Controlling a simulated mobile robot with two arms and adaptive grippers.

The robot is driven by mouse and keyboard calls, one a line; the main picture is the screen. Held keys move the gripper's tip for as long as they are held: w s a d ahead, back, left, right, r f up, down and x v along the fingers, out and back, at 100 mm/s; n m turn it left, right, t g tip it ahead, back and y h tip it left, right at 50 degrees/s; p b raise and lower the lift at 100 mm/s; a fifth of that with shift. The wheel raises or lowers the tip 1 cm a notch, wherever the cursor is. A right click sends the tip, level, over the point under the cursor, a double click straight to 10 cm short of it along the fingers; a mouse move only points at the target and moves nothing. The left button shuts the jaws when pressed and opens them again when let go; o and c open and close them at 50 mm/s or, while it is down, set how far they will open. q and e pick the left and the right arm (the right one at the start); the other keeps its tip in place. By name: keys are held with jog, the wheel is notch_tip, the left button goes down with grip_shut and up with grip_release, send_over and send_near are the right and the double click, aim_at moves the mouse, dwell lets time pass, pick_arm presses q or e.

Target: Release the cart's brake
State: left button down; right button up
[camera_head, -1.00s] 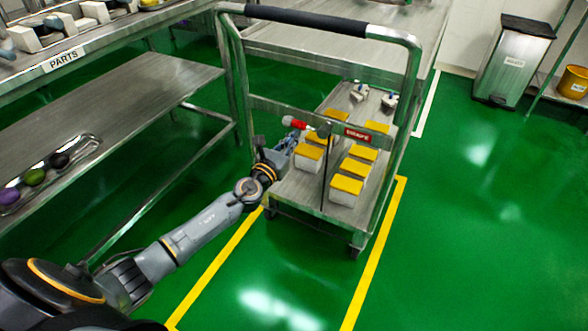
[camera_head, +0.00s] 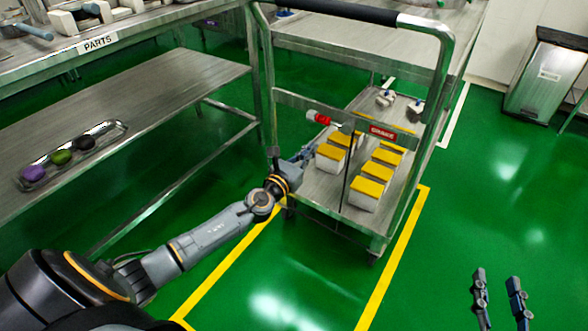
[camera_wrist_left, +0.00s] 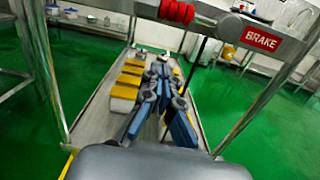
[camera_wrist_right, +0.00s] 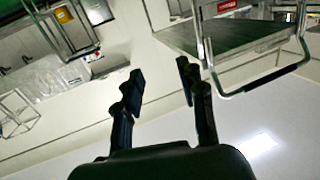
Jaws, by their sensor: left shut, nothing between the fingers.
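The cart's metal frame (camera_head: 440,75) carries a red BRAKE label (camera_head: 383,132) on its crossbar. A brake lever with a red grip (camera_head: 320,118) points left from the bar. In the left wrist view the red grip (camera_wrist_left: 178,10) is at the top and the BRAKE label (camera_wrist_left: 261,38) to its right. My left gripper (camera_head: 306,154) is below the red grip, apart from it; its fingers (camera_wrist_left: 163,72) are shut and empty. My right gripper (camera_head: 500,283) is open and empty over the floor at lower right, far from the cart; its fingers also show in the right wrist view (camera_wrist_right: 160,75).
White boxes with yellow lids (camera_head: 366,193) stand on the cart's lower shelf. A PARTS shelf (camera_head: 130,92) with a tray of coloured balls (camera_head: 98,130) is on the left. A grey bin (camera_head: 545,75) stands at back right. The green floor right of the cart is clear.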

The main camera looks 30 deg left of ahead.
pick_arm(q)
jog(key=s, duration=0.7)
jog(key=shift+s+a, duration=0.15)
jog(key=shift+s, duration=0.1)
pick_arm(e)
jog(key=shift+s+d+f+g, duration=0.1)
jog(key=shift+f+g, duration=0.15)
jog(key=shift+f, duration=0.15)
jog(key=shift+s+d+f+g, duration=0.1)
jog(key=shift+f+g, duration=0.15)
jog(key=shift+f, duration=0.1)
